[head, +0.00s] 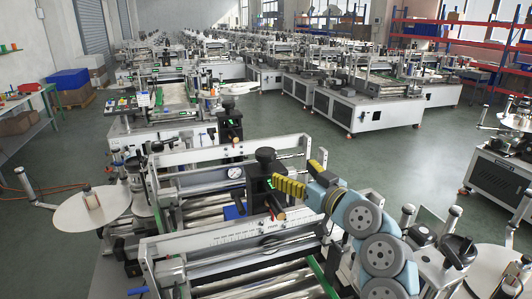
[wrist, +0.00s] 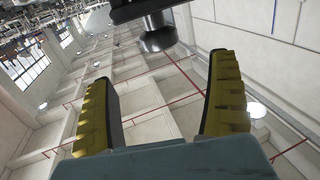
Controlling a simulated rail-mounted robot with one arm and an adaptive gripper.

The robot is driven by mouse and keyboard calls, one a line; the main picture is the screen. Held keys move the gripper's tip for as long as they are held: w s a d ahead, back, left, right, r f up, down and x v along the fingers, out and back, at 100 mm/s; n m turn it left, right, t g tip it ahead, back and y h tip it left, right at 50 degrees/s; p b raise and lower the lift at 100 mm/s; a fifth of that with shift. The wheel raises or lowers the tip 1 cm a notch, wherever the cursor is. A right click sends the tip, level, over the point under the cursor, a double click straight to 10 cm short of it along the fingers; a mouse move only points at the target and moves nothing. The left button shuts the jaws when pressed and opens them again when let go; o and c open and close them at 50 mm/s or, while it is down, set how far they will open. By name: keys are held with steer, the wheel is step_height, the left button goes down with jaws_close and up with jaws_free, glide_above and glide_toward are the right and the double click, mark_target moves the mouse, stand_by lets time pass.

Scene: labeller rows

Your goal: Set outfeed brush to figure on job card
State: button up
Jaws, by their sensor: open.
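My gripper (head: 295,173) is open and empty, its yellow ribbed fingers beside a black block unit (head: 258,187) on the nearest labeller. A rail with a printed scale (head: 225,238) crosses the labeller's front. I cannot tell which part is the outfeed brush. A white card (head: 143,99) stands on the machine behind; its writing is too small to read.
A white reel disc (head: 80,212) is at the left of the labeller and another (head: 495,272) at the lower right. A second black unit (head: 230,125) stands farther back. Bare green floor (head: 270,110) lies between the machine rows.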

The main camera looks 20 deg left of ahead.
mark_target(265, 151)
steer(key=p+x, duration=0.1)
steer(key=x, duration=1.1)
steer(key=c, duration=1.2)
steer(key=shift+o, duration=0.2)
steer(key=shift+a+r+m+t+h+p, duration=0.1)
steer(key=shift+m+t+h+p, duration=0.2)
steer(key=shift+p, duration=0.25)
steer(key=shift+t, duration=0.3)
